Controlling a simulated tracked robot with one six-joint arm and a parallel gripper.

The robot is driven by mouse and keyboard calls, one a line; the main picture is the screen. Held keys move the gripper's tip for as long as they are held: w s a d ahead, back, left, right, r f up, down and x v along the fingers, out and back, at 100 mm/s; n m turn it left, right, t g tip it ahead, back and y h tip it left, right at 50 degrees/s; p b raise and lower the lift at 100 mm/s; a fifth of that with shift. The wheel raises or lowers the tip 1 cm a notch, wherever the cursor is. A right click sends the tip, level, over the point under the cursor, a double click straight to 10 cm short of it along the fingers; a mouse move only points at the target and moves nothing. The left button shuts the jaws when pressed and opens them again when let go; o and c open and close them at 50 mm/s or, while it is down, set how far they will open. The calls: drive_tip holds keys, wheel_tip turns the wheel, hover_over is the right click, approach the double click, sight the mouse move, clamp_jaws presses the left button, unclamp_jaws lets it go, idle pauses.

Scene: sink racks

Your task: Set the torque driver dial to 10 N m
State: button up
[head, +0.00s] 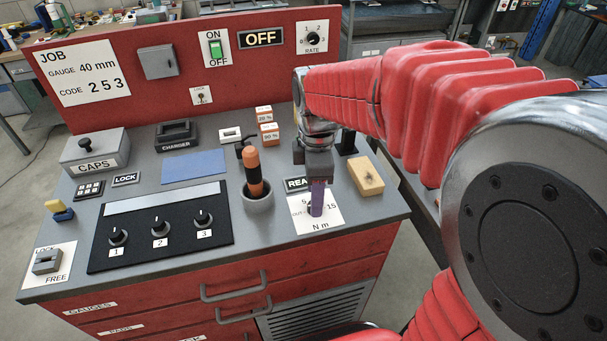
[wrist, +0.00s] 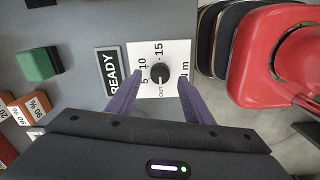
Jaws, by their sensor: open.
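The torque dial is a small black round knob (wrist: 160,73) on a white plate (wrist: 171,50) marked OUT, 5, 10, 15 and N m. I cannot make out clearly which mark the knob points to. My gripper (wrist: 160,77) is open, with one purple finger on each side of the knob; I cannot tell whether they touch it. In the head view my gripper (head: 317,213) points down over the plate (head: 334,219) and hides the knob. An orange-handled driver (head: 252,168) stands in a grey cup (head: 258,202) to the left.
A READY sign (wrist: 112,72) lies beside the plate. A tan block (head: 366,176) is right of my gripper. Orange boxes (head: 269,132) stand behind. A black panel with three knobs (head: 160,238) is at the front left. The upright red panel (head: 120,65) bounds the bench's back.

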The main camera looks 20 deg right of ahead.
drive_tip(key=shift+f, duration=1.2)
drive_tip(key=shift+c, duration=0.3)
drive_tip(key=c, duration=0.9)
drive_tip(key=shift+a, duration=0.1)
drive_tip(key=shift+c, duration=0.5)
